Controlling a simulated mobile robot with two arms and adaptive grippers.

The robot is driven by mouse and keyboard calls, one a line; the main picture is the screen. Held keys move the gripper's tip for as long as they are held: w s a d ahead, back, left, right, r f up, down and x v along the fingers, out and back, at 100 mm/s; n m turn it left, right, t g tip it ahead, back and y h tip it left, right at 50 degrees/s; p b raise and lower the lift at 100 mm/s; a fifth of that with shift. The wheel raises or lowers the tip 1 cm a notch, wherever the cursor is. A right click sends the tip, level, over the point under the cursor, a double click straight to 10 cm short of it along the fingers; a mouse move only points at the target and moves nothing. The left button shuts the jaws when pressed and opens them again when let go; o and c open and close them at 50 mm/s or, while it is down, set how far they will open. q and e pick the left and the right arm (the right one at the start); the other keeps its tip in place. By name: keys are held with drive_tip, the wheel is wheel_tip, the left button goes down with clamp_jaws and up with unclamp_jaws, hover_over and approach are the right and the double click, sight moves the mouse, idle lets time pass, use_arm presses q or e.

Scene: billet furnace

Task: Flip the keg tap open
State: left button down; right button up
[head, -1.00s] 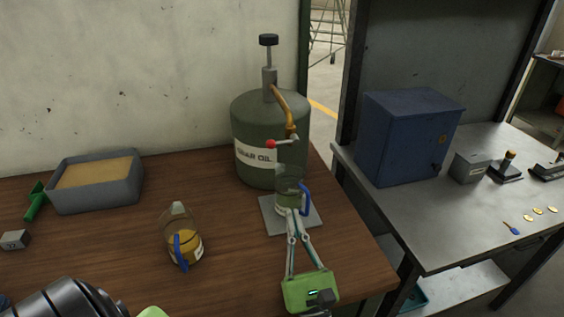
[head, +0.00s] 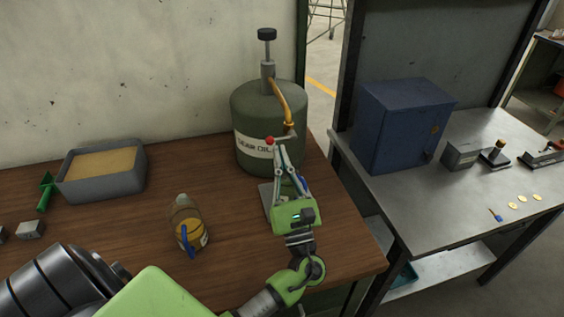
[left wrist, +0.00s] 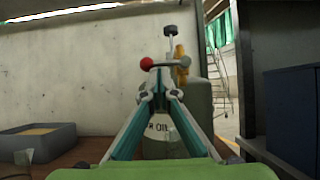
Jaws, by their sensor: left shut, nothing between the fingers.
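A green keg (head: 262,105) labelled gear oil stands at the back of the wooden bench. A brass spout pipe (head: 284,104) runs down its front to a tap, whose short lever ends in a red knob (head: 270,140) pointing left. The red knob (left wrist: 147,63) also shows in the left wrist view. My left gripper (head: 279,146) is shut and empty, its fingertips close to the lever, just right of the knob; I cannot tell if they touch. A jug with a blue handle (head: 303,184) under the tap is mostly hidden behind the gripper. My right gripper is not in view.
A grey tub (head: 101,181) and green scoop (head: 45,192) are at the left. A blue cabinet (head: 403,125) stands on the metal table at the right.

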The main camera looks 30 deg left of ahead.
use_arm(q)
drive_tip(key=shift+r, duration=0.15)
idle(0.3)
drive_tip(key=shift+a+r+m+t+h+p, duration=0.1)
drive_tip(key=shift+m+t+h+p, duration=0.35)
drive_tip(key=shift+m, duration=0.35)
